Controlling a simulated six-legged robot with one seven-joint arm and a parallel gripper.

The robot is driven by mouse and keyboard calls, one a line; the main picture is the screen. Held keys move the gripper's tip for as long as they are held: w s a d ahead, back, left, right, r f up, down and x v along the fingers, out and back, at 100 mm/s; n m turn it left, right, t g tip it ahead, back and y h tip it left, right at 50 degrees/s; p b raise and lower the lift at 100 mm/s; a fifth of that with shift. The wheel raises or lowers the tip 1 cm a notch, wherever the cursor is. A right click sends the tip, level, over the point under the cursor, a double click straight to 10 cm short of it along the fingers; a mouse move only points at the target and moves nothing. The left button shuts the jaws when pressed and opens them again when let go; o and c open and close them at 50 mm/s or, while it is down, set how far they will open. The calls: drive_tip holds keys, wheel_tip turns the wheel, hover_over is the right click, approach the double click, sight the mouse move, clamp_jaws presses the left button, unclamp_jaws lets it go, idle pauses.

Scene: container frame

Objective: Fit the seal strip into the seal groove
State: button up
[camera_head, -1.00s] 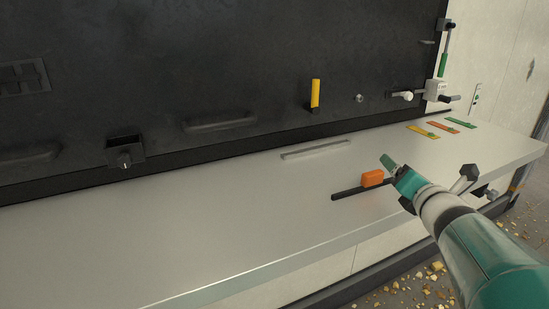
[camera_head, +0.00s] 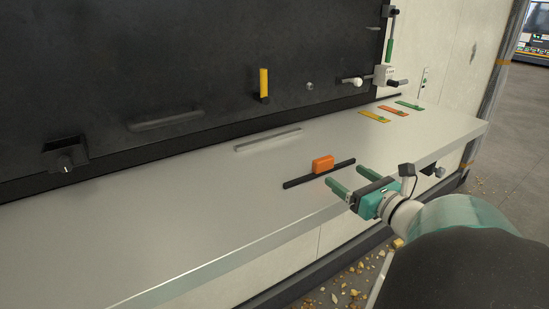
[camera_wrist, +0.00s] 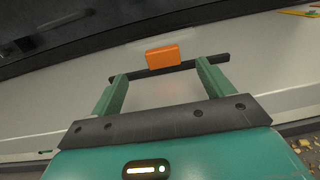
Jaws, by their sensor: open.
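The seal strip is a thin black bar (camera_head: 300,182) with an orange block (camera_head: 323,163) on its middle, lying on the pale bench. In the wrist view the orange block (camera_wrist: 163,57) is ahead of my gripper, between the lines of its fingers. The black bar (camera_wrist: 188,65) runs across just beyond the fingertips. My gripper (camera_head: 343,175) is open and empty, with two green fingers pointing towards the strip from the bench's front side. Whether the fingers touch the bar is unclear. A slim grey channel-like piece (camera_head: 268,139), apparently the seal groove, lies behind the strip, near the dark panel.
The dark upright panel (camera_head: 200,70) has a yellow handle (camera_head: 264,84) and several fittings. Yellow (camera_head: 374,117), red (camera_head: 393,111) and green (camera_head: 409,106) flat tags lie at the bench's far right. The bench's left part is clear.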

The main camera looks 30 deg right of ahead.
sight(326, 161)
drive_tip(key=w, duration=0.8)
drive_tip(key=shift+w+d, duration=0.2)
drive_tip(key=shift+w, duration=0.15)
drive_tip(key=c, duration=1.1)
